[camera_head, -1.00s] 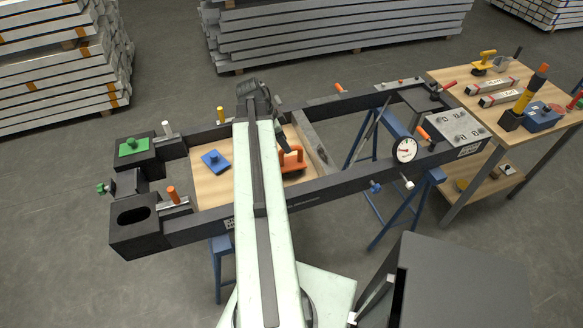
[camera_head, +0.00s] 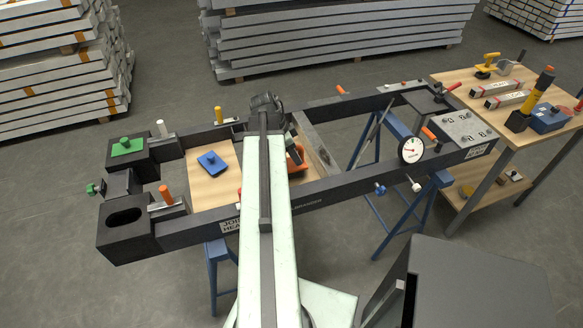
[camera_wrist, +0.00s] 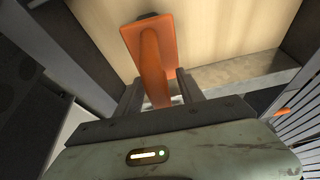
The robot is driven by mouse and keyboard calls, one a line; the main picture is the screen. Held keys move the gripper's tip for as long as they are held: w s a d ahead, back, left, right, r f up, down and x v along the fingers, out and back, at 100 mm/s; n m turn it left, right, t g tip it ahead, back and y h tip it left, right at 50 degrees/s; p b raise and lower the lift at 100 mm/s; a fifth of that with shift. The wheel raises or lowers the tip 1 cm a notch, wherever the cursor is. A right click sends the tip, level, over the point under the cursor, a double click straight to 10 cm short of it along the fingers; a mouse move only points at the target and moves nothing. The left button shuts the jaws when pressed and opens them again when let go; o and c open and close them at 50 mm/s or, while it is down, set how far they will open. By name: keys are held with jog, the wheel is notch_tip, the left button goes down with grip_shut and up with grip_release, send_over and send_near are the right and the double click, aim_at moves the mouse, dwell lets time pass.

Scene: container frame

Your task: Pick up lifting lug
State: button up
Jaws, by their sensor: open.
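An orange piece (camera_head: 298,162), which I take to be the lifting lug, lies on the light wooden board inside the dark frame. My arm partly hides it in the head view. In the wrist view the orange piece (camera_wrist: 155,62) shows a broad top and a narrower part reaching down between my fingers. My gripper (camera_wrist: 160,90) is open, with one finger on each side of that narrower part. I cannot tell whether either finger touches it. In the head view my gripper (camera_head: 293,148) is at the orange piece, mostly hidden by my arm.
Dark frame rails (camera_head: 330,185) border the board. A blue plate with a knob (camera_head: 212,162) lies left on the board; a green one (camera_head: 127,146) sits on the left corner block. A dial gauge (camera_head: 411,149) stands on the near rail. A workbench (camera_head: 455,78) with tools is at right.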

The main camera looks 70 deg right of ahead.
jog(key=shift+r, duration=0.1)
grip_shut()
dwell(1.2)
